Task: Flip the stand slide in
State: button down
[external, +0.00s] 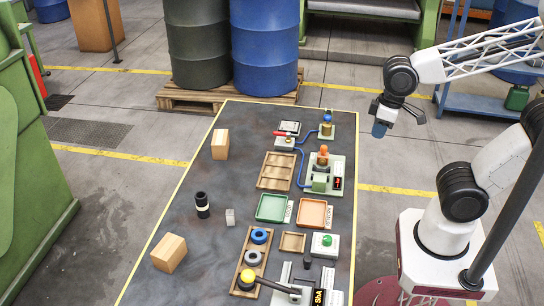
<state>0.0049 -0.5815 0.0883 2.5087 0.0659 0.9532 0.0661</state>
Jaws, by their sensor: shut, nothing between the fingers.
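My gripper (380,127) is shut and empty. It hangs in the air beyond the right edge of the table, well away from everything on it. I cannot tell for sure which part is the stand slide. The front end of this stand is near the picture's lower edge.
The table (180,245) holds wooden blocks (169,253), a black cylinder (202,205), a green tray (271,208), an orange tray (312,212) and a green-button box (325,243). The table's left side is mostly clear.

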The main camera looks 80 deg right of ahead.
aim_at(307, 257)
jog(key=w+a+f+m+g+y, duration=0.2)
jog(key=w+a+f+m+y, duration=0.2)
jog(key=w+a+f+m, duration=0.3)
jog(key=w+a+f+m+g+y, duration=0.2)
jog(key=w+a+f+m+y, duration=0.2)
jog(key=w+f, duration=0.7)
jog(key=w+a+m, duration=0.1)
jog(key=a+m, duration=0.1)
jog(key=shift+w+a+f+m+y, duration=0.2)
jog(key=shift+w+a+m+y, duration=0.1)
jog(key=shift+w+a+m, duration=0.1)
jog(key=x, duration=1)
jog(key=shift+s+r, duration=0.1)
jog(key=shift+s, duration=0.1)
jog(key=shift+s+a, duration=0.25)
jog(key=shift+a, duration=0.7)
jog(key=shift+s+a, duration=0.25)
jog(key=shift+a, duration=0.65)
jog(key=shift+a, duration=0.1)
jog(key=shift+a, duration=5.25)
